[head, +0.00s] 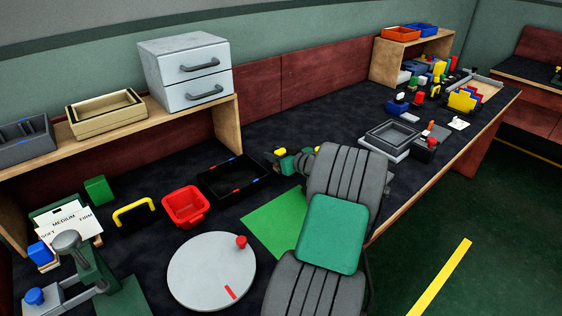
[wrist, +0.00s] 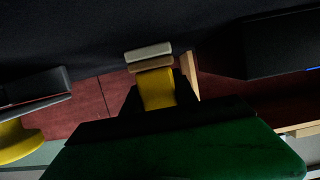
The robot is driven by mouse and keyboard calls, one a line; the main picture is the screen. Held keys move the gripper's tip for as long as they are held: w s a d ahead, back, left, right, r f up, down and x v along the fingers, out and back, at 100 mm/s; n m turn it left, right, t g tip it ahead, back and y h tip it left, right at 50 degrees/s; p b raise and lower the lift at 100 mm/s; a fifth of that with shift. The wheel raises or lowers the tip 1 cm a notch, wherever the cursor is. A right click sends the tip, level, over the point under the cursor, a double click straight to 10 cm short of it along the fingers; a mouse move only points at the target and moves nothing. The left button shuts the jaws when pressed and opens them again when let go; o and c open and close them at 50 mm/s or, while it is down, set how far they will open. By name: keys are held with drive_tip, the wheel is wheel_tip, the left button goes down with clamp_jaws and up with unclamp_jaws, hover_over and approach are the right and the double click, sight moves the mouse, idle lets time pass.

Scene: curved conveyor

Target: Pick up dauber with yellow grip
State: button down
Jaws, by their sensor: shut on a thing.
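My gripper (head: 283,164) is over the dark work surface, right of the black tray, in the head view. In the wrist view, it is shut on the dauber with the yellow grip (wrist: 156,90). The yellow part sits between the dark fingers, and a pale and brown pad (wrist: 149,55) shows at its far end. In the head view, small yellow bits show at the gripper, but the dauber's outline is too small to make out. I cannot tell whether the pad touches the surface.
A black tray (head: 233,194) stands just left of my gripper, with a red bin (head: 185,220) beyond it. A green mat (head: 270,228) and a round grey disc (head: 190,272) lie nearer. A grey tray (head: 392,152) and several small coloured items stand to the right.

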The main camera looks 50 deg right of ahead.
idle(0.3)
drive_tip(key=shift+r, duration=0.3)
wheel_tip(320, 180, up, 3)
drive_tip(key=shift+f+p, duration=0.2)
drive_tip(key=shift+p, duration=0.1)
drive_tip(key=s+a+r+p, duration=0.1)
drive_tip(key=s+a+r, duration=0.1)
drive_tip(key=s+r, duration=0.7)
drive_tip(key=v, duration=0.5)
drive_tip(key=shift+d+f, duration=0.15)
drive_tip(key=shift+f, duration=0.15)
